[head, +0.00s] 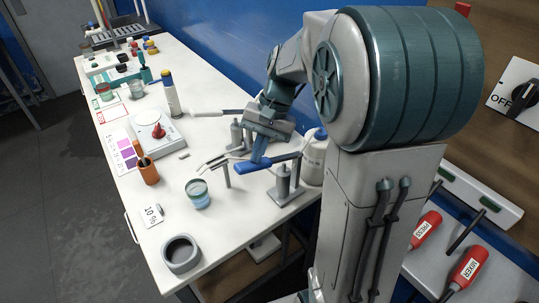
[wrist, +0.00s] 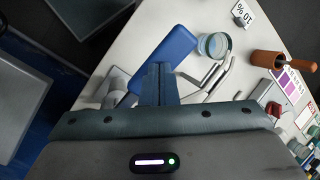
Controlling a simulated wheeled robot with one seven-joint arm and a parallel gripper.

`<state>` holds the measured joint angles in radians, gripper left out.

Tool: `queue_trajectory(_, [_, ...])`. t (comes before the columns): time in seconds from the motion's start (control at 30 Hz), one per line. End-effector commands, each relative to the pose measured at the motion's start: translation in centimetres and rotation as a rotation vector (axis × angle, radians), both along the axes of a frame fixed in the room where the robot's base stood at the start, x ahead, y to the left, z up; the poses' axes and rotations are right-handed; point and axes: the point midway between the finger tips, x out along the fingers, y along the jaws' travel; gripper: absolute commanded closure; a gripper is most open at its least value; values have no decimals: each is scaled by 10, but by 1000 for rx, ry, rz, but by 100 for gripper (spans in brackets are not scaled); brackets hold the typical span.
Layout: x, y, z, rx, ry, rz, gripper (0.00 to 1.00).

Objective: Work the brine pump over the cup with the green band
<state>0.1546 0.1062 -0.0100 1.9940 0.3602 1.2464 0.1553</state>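The pump with the long blue handle (head: 253,166) stands near the table's front right edge; its grey body (head: 285,185) is on a base plate. The handle also shows in the wrist view (wrist: 172,52). A glass cup with a green band (head: 198,193) stands left of the handle, close to the bent metal spouts (head: 213,160); it shows in the wrist view too (wrist: 214,45). I cannot tell whether a spout tip is directly over it. My gripper (head: 258,158) has its fingers together, pointing down at the handle. In the wrist view its fingertips (wrist: 158,68) overlap the handle; contact is unclear.
A grey round holder (head: 181,254) sits at the near table corner. A "10 %" card (head: 152,215), an orange pot (head: 148,172) and a white device with a red knob (head: 157,130) stand left. A white bottle (head: 315,160) is close right of the pump.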

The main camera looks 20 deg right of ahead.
Motion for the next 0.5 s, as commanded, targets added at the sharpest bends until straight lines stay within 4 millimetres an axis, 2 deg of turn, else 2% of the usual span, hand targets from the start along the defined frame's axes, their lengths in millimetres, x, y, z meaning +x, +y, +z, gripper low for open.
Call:
queue_trajectory(0.3, [0,0,-1,0,1,0,100])
queue_trajectory(0.5, [-1,2,-19,0,2,1,100])
